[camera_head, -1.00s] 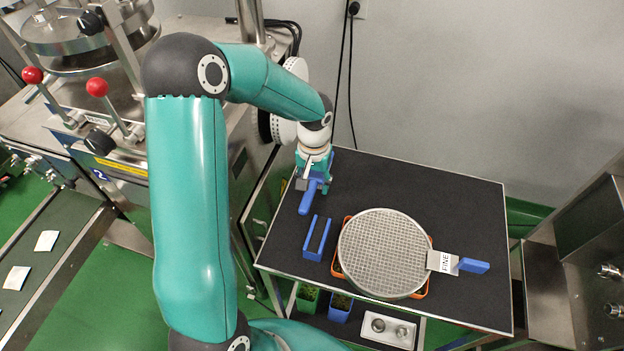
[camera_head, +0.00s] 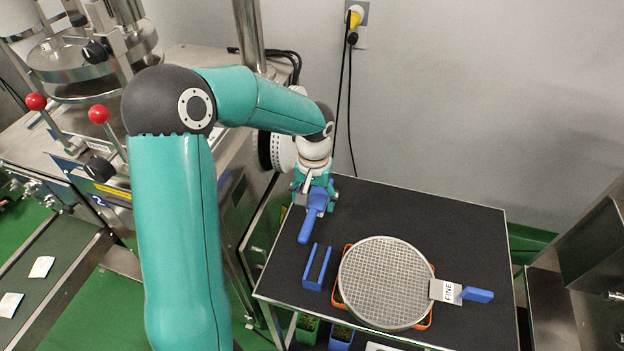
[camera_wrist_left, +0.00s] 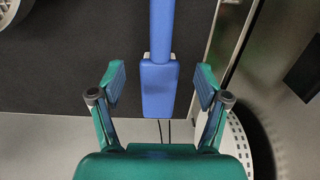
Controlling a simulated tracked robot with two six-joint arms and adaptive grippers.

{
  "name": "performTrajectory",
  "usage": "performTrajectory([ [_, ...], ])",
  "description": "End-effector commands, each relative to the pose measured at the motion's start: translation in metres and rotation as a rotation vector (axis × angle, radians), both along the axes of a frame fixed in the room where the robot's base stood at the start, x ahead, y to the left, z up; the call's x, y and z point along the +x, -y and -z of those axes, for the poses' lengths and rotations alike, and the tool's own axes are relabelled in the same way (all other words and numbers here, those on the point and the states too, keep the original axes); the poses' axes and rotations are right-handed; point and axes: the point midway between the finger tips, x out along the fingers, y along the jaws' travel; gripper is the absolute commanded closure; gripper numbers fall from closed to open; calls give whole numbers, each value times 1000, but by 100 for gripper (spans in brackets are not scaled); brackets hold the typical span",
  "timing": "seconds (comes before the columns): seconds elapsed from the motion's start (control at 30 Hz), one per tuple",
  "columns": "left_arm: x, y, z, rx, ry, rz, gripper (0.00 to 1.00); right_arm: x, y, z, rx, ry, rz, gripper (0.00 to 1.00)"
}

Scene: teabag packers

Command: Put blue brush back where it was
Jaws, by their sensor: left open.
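The blue brush (camera_head: 311,216) is at the left rear of the dark tabletop, its long part pointing toward the front. My left gripper (camera_head: 315,190) is at its rear end and is open. In the left wrist view, the wide blue end of the brush (camera_wrist_left: 159,88) lies between the two spread fingers of my left gripper (camera_wrist_left: 160,88), with a gap on both sides. I cannot tell whether the brush rests fully on the table. A blue two-walled holder (camera_head: 316,268) stands empty in front of the brush. My right gripper is not in view.
A round sieve (camera_head: 386,282) marked FINE, with a blue handle (camera_head: 478,295), sits over an orange-rimmed container (camera_head: 340,300) right of the holder. The black tabletop (camera_head: 430,215) behind it is clear. A steel machine (camera_head: 85,130) stands left, close to the table.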

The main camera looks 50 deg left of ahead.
Motion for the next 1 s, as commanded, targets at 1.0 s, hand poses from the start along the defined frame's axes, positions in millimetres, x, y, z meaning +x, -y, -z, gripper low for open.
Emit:
performTrajectory([
  [1.0,0,-1,-80,-1,0,-1,25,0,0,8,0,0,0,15],
])
